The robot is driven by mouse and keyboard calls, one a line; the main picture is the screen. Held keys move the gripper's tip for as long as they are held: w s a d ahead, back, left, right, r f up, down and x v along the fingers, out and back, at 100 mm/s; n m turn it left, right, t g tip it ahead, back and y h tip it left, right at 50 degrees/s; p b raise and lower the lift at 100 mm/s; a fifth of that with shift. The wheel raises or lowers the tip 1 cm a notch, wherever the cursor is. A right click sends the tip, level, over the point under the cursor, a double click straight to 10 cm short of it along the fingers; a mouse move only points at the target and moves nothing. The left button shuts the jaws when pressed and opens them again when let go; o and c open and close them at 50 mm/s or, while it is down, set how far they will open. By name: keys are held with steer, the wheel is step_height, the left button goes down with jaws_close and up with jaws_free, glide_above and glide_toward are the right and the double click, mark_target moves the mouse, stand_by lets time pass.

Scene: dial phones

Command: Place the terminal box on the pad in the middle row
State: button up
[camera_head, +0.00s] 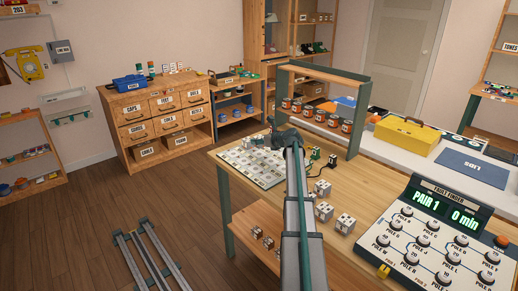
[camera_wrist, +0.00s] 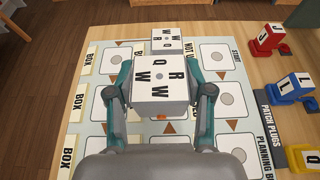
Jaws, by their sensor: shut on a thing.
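My gripper (camera_wrist: 161,98) is shut on a white terminal box (camera_wrist: 160,78) with black letters R, Q, W and W on its top. The planning board (camera_wrist: 85,140) lies below it, pale with white pads, grey dots, brown arrows and BOX labels along its left side. The held box hides part of the board's middle; I cannot tell whether it touches the board. A second lettered box (camera_wrist: 166,34) stands on the board just beyond it. In the head view the board (camera_head: 240,165) is on the wooden table, and my arm hides the held box.
Patch plugs stand right of the board: red (camera_wrist: 268,40), blue (camera_wrist: 290,87) and yellow (camera_wrist: 303,158). In the head view loose white boxes (camera_head: 345,223) sit right of my arm, near the Fault Finder console (camera_head: 440,235). A shelf rack with cans (camera_head: 318,115) stands behind.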

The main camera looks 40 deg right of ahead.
mark_target(260, 154)
steer(key=shift+w+d+f, duration=0.25)
steer(key=shift+w+f, duration=0.15)
steer(key=shift+f, duration=0.1)
steer(key=shift+w+d+f, duration=0.2)
steer(key=shift+w+f, duration=0.15)
steer(key=shift+f, duration=0.15)
steer(key=shift+w+f, duration=0.1)
steer(key=shift+f, duration=1.55)
steer(key=shift+f, duration=0.15)
steer(key=o, duration=1.2)
steer(key=shift+s+r, duration=0.2)
steer(key=v, duration=1.1)
steer(key=shift+s+r, duration=0.1)
steer(key=shift+s, duration=0.25)
